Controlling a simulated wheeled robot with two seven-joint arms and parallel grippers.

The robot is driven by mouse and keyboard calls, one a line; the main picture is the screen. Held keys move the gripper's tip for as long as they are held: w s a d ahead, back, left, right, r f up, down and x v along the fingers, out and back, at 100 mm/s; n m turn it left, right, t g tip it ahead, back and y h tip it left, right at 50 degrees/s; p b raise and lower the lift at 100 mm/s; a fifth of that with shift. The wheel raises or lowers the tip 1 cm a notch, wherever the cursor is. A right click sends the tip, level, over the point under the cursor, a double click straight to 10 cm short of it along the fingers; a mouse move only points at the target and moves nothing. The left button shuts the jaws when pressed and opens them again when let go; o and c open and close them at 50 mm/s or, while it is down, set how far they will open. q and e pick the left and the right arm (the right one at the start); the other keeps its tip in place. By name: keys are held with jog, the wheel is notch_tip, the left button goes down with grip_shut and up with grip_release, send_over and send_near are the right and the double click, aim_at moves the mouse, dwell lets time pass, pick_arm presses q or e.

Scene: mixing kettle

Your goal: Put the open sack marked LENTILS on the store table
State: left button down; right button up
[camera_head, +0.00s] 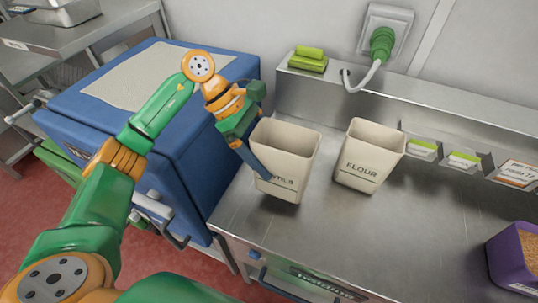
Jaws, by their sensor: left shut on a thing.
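The open sack marked LENTILS (293,150) is a cream, open-topped sack at the left end of the steel worktop. Its label is partly covered, and only its last letters show. My left gripper (259,166) reaches down to the sack's left side and is shut on its wall, with one finger outside along the front left. The sack looks slightly tilted; I cannot tell whether its base touches the worktop. My right gripper is not in view. I cannot identify the store table for certain.
A similar sack marked FLOUR (370,158) stands to the right on the steel worktop (400,240). A purple container (512,262) with grainy contents is at the far right. A blue chest (185,150) adjoins on the left. A steel table (90,40) is at the back left.

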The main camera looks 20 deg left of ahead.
pick_arm(q)
jog(key=f, duration=0.1)
jog(key=f+p, duration=0.2)
jog(key=shift+w+a+f, duration=0.25)
jog(key=shift+f, duration=0.1)
jog(key=shift+f+b, duration=0.3)
jog(key=shift+f, duration=0.1)
grip_release()
jog(key=shift+r, duration=0.2)
jog(key=shift+a+r, duration=0.15)
jog(key=shift+a, duration=0.05)
jog(key=b+v, duration=0.2)
jog(key=v, duration=0.9)
jog(key=shift+r+b, duration=0.3)
jog(key=shift+a, duration=0.1)
